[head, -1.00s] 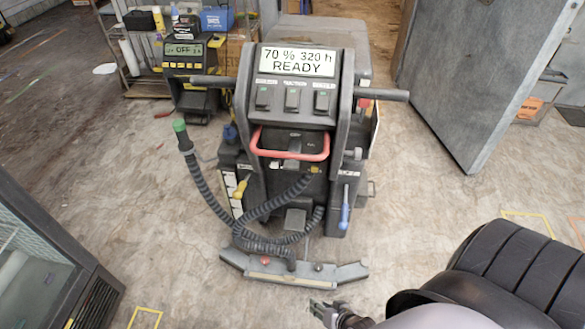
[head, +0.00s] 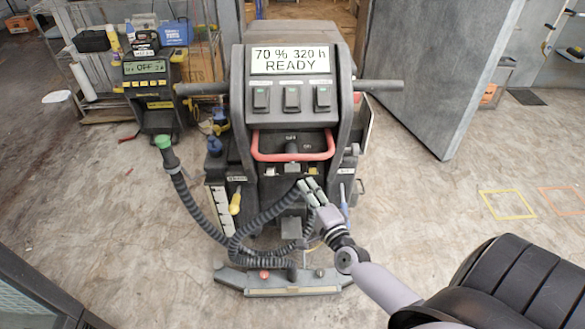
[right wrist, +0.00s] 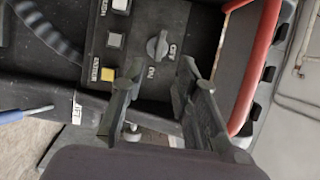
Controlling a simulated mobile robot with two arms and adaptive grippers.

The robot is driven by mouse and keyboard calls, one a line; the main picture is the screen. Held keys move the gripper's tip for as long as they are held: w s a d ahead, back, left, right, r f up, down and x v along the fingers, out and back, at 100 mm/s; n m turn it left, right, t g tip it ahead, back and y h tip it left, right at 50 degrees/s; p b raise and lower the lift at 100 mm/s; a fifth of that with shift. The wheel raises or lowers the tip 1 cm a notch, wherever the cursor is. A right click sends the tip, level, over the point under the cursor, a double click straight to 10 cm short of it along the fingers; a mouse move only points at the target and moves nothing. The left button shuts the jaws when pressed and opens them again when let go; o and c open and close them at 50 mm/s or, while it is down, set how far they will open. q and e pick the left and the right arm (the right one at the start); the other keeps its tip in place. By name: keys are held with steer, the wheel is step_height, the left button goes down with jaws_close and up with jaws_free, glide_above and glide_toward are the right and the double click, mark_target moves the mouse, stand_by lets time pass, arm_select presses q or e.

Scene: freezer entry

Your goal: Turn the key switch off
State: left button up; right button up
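The key switch is a small grey knob (right wrist: 158,45) on the dark machine's front panel, with OFF and ON printed beside it in the right wrist view. In the head view the key switch (head: 291,146) sits inside the red bar handle (head: 292,157), below the READY display (head: 290,60). I cannot tell for sure which mark the knob points to. My right gripper (head: 312,190) is below the red handle, in front of the machine. In the right wrist view its two fingers (right wrist: 157,88) are spread and empty, apart from the knob. My left gripper is not in view.
The red handle also runs beside the right gripper in the wrist view (right wrist: 258,65). A yellow button (right wrist: 108,74) is near the fingers. A coiled hose (head: 190,205) hangs at the machine's left. A grey door panel (head: 437,75) stands at right; floor there is clear.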

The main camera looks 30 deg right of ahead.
mark_target(295, 173)
steer(key=w, duration=0.3)
steer(key=w+d, duration=0.1)
steer(key=w, duration=0.5)
steer(key=shift+w+d+f, duration=0.1)
steer(key=shift+w+d, duration=0.1)
steer(key=shift+d, duration=0.05)
steer(key=shift+w, duration=0.4)
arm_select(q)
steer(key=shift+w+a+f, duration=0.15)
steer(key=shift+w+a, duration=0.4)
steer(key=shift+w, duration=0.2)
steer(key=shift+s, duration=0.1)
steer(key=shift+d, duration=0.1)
arm_select(e)
jaws_close()
